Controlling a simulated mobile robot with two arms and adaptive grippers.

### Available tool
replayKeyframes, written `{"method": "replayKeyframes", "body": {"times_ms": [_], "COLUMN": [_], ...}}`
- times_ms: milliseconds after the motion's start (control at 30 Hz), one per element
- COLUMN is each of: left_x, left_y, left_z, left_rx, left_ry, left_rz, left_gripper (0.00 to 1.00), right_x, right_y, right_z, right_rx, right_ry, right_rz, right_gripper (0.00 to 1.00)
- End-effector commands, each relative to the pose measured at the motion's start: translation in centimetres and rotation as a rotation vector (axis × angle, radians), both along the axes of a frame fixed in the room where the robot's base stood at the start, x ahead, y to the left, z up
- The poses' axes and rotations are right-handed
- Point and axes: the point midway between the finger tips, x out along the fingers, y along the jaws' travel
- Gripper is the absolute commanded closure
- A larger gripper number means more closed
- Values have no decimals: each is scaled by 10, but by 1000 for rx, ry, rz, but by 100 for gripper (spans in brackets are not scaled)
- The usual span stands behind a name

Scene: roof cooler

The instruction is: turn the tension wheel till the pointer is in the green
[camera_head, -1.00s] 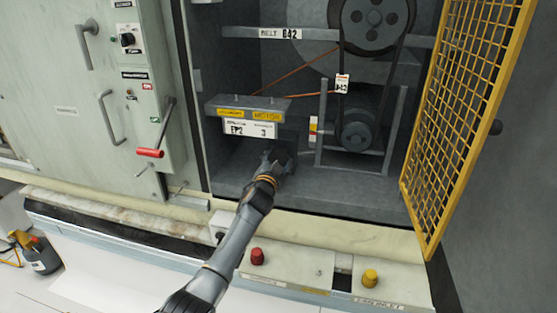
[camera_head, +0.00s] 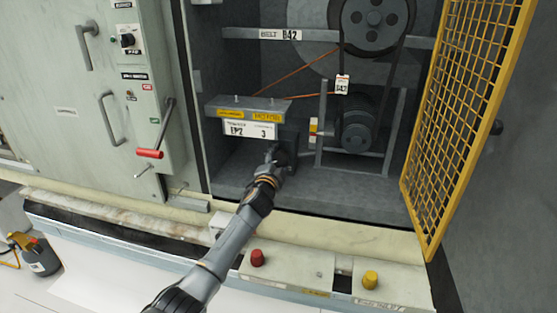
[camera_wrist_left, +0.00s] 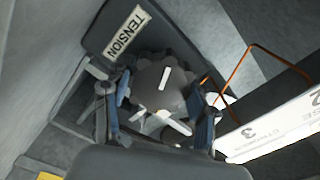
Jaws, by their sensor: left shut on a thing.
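The tension wheel (camera_wrist_left: 160,82) is a dark grey lobed knob with a white mark on its face, in the left wrist view. A plate marked TENSION (camera_wrist_left: 126,32) sits beside it. My left gripper (camera_wrist_left: 162,100) is shut on the wheel, with one finger on each side of it. In the head view my left gripper (camera_head: 277,155) reaches into the open bay and hides most of the wheel. A small strip with coloured bands (camera_head: 313,128) is to the right of the gripper; I cannot make out a pointer on it. My right gripper is not in view.
A grey bracket with yellow labels (camera_head: 248,108) stands just above and left of the gripper. The belt and pulleys (camera_head: 358,130) are to the right. A yellow mesh door (camera_head: 468,100) stands open at right. A red-handled lever (camera_head: 150,153) is at left.

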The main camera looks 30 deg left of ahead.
Motion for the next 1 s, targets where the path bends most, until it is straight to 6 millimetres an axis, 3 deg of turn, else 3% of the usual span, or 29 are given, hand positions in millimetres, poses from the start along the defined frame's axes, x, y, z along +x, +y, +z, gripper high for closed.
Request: {"method": "replayKeyframes", "body": {"times_ms": [267,300,400,767,1000], "left_x": [0,0,0,-2,-24], "left_y": [0,0,0,-1,-7], "left_z": [-1,-1,-1,-1,-1], "left_rx": [-1,-1,-2,-1,0], "left_ry": [2,2,2,0,0], "left_rz": [0,0,0,0,-1], "left_gripper": [74,35,20,20,20], "right_x": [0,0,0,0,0], "right_y": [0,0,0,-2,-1], "right_z": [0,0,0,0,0], "right_rx": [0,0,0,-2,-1], "right_ry": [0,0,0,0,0], "right_rz": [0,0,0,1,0], "right_gripper": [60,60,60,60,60]}}
